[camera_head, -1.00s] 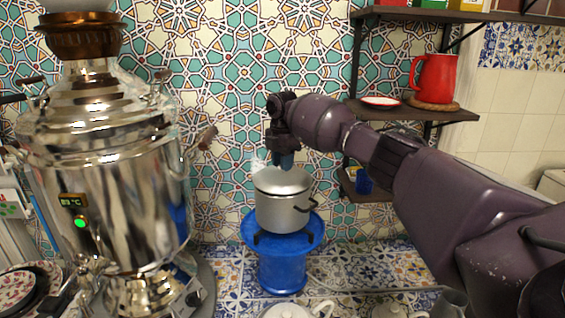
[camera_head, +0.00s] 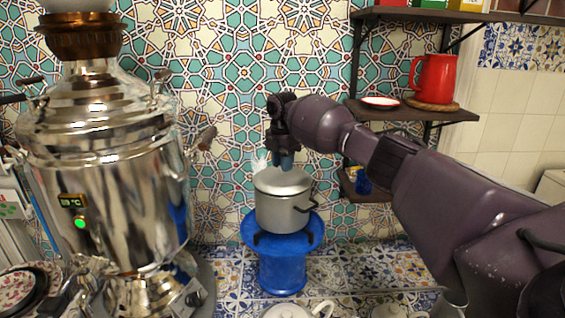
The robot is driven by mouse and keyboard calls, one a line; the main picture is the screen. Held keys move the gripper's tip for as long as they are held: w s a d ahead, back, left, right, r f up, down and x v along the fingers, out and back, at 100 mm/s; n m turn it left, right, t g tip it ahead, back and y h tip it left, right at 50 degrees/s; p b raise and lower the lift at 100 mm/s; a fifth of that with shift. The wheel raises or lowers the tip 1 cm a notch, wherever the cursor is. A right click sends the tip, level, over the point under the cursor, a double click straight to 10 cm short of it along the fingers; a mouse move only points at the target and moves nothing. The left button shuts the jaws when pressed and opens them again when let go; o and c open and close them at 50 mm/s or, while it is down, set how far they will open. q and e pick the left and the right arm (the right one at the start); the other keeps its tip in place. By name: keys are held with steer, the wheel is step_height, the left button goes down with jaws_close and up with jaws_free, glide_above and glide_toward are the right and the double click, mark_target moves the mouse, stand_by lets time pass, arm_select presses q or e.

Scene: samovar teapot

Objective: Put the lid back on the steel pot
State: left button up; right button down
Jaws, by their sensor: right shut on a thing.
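The steel pot (camera_head: 283,214) stands on a blue burner stand (camera_head: 282,268) in the middle of the view. Its domed steel lid (camera_head: 276,181) sits over the pot's mouth and looks level; I cannot tell if it is fully seated. My right gripper (camera_head: 284,163) comes in from the right and points down above the lid's centre. It is shut on the lid, at the top, where the fingertips hide the knob. White steam (camera_head: 259,163) shows at the lid's left. My left gripper is not in view.
A large shiny samovar (camera_head: 105,190) fills the left side. A white teapot (camera_head: 290,311) stands at the front edge of the picture. A shelf (camera_head: 440,114) at the right holds a red jug (camera_head: 434,78) and a small plate (camera_head: 380,102). The tiled wall is close behind the pot.

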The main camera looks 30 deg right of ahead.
steer(key=shift+f, duration=0.15)
stand_by(0.5)
steer(key=shift+c, duration=1.5)
jaws_free()
steer(key=shift+r, duration=3.5)
steer(key=shift+c, duration=0.5)
jaws_close()
